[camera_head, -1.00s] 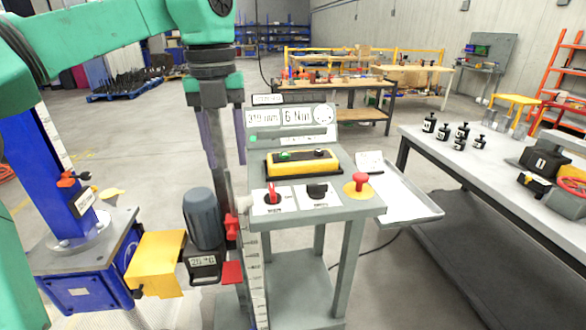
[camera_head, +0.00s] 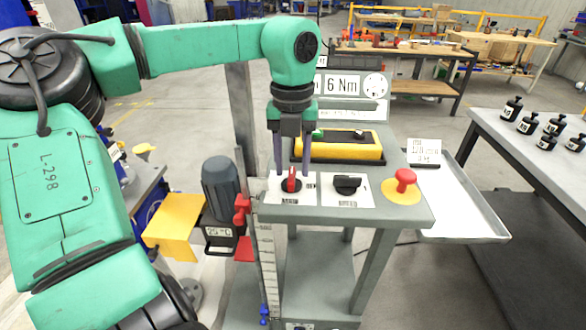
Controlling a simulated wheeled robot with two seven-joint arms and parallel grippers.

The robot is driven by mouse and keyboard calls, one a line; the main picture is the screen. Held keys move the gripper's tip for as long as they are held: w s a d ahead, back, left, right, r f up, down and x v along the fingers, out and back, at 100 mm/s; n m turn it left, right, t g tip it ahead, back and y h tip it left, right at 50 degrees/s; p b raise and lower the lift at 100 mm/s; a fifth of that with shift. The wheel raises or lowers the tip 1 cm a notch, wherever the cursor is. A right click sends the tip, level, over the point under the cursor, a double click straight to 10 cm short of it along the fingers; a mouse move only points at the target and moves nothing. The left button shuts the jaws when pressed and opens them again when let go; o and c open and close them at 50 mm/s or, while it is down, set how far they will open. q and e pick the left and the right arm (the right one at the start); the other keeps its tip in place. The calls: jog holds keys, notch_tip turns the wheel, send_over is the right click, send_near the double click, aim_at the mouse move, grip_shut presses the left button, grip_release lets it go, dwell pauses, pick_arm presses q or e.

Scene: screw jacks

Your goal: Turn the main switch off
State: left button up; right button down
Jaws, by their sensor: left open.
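The main switch (camera_head: 291,180) is a red rotary handle on a black round base, set on a white plate at the left of the grey console top (camera_head: 330,213). Its handle points roughly away from me. My left gripper (camera_head: 293,172) points down over it, open, with one finger on each side of the red handle. I cannot tell whether the fingers touch it. A black rotary switch (camera_head: 347,184) sits on a white plate to its right. My right gripper is not in view.
A red mushroom button (camera_head: 404,180) on a yellow disc stands at the console's right. A yellow control box (camera_head: 341,146) lies behind the switches. A grey motor (camera_head: 220,187) is left of the console. A tray (camera_head: 465,220) and a table with black weights (camera_head: 529,124) are at right.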

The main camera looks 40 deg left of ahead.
pick_arm(q)
jog(key=shift+s+f, duration=0.25)
jog(key=shift+f, duration=0.35)
jog(key=shift+w, duration=0.1)
grip_shut()
